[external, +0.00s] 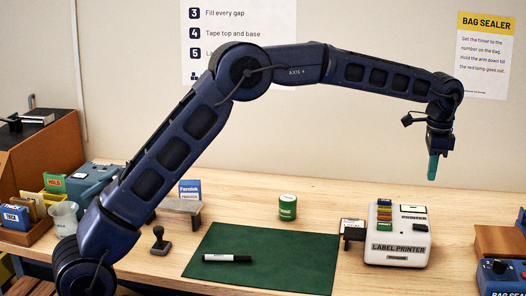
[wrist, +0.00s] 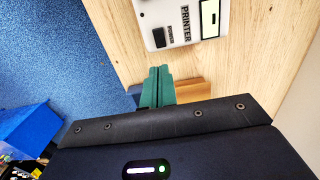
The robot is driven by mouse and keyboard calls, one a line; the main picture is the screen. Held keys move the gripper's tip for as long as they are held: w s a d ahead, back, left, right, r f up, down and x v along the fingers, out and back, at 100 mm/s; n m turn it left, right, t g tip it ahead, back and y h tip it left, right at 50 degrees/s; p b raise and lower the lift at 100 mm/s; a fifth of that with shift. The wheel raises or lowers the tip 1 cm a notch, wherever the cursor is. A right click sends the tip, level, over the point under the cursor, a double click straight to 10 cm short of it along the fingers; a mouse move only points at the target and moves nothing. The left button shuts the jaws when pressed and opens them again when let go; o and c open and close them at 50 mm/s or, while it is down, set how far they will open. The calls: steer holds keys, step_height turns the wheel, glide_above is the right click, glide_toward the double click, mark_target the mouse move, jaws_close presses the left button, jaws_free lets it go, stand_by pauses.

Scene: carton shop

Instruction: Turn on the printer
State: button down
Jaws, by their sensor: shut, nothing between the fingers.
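The label printer (external: 397,252) is a white box on the right of the workbench. Coloured blocks stand on its top left, and its name is on the front. The wrist view shows part of the printer (wrist: 180,12) at the top, with a black switch (wrist: 158,38) beside the word POWER and a pale display (wrist: 210,16). My gripper (external: 432,178) is shut and empty, its teal fingers pointing down in the air above the printer's right side. In the wrist view my gripper (wrist: 158,72) is apart from the switch. Whether the switch is on cannot be told.
A green mat (external: 265,262) with a marker (external: 228,258) lies left of the printer. A green tin (external: 288,207) and a stamp (external: 160,241) stand nearby. The blue bag sealer (external: 500,278) is at the right edge. Bare wood lies behind the printer.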

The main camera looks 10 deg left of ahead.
mark_target(416, 225)
steer(key=shift+d+r+y, duration=0.1)
steer(key=shift+d+y, duration=0.1)
steer(key=shift+y, duration=0.4)
steer(key=f, duration=0.4)
steer(key=a+f, duration=0.1)
steer(key=f, duration=0.4)
steer(key=a+f, duration=0.1)
steer(key=f, duration=0.4)
